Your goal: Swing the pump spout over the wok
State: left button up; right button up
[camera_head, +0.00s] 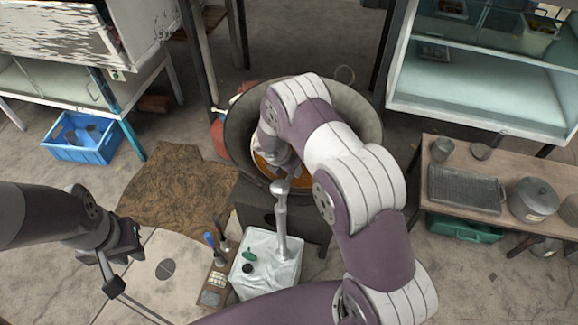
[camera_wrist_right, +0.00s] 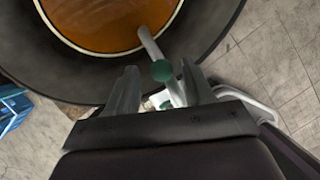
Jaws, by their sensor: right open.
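The wok (camera_head: 362,112) is large and dark with orange-brown liquid in it; it fills the top of the right wrist view (camera_wrist_right: 215,30). The pump's grey post (camera_head: 282,222) rises from the white container (camera_head: 262,275) at the wok's near side. In the right wrist view, the pale spout (camera_wrist_right: 149,42) overlaps the wok's rim and liquid, with a green knob (camera_wrist_right: 161,71) near it. My right gripper (camera_wrist_right: 157,82) is open, its fingers on either side of the knob. My right arm hides part of the wok. My left gripper (camera_head: 122,262) is low at left; its jaws are unclear.
A wooden tray with small tools (camera_head: 215,280) stands beside the container. A blue crate (camera_head: 85,140) and a brown mat (camera_head: 180,188) lie at left. A table (camera_head: 440,210) with a pot (camera_head: 533,198) stands at right. A thin rod shows by my left gripper.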

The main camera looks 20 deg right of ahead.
jog(key=v, duration=1.2)
jog(key=shift+p, duration=0.35)
jog(key=shift+a, duration=0.1)
jog(key=s+r+m+y, duration=0.1)
jog(key=s+r+m, duration=0.2)
jog(key=s+m, duration=0.3)
jog(key=s+r+m+y, duration=0.1)
jog(key=s+r+m, duration=0.3)
jog(key=s+m, duration=0.3)
jog(key=s+r+m+g+y, duration=0.1)
jog(key=s+r+m, duration=0.3)
jog(key=s+m, duration=0.3)
jog(key=m, duration=0.4)
jog(key=shift+d+y, duration=0.3)
jog(key=shift+d, duration=0.1)
jog(key=shift+s, duration=0.25)
jog(key=shift+w, duration=0.1)
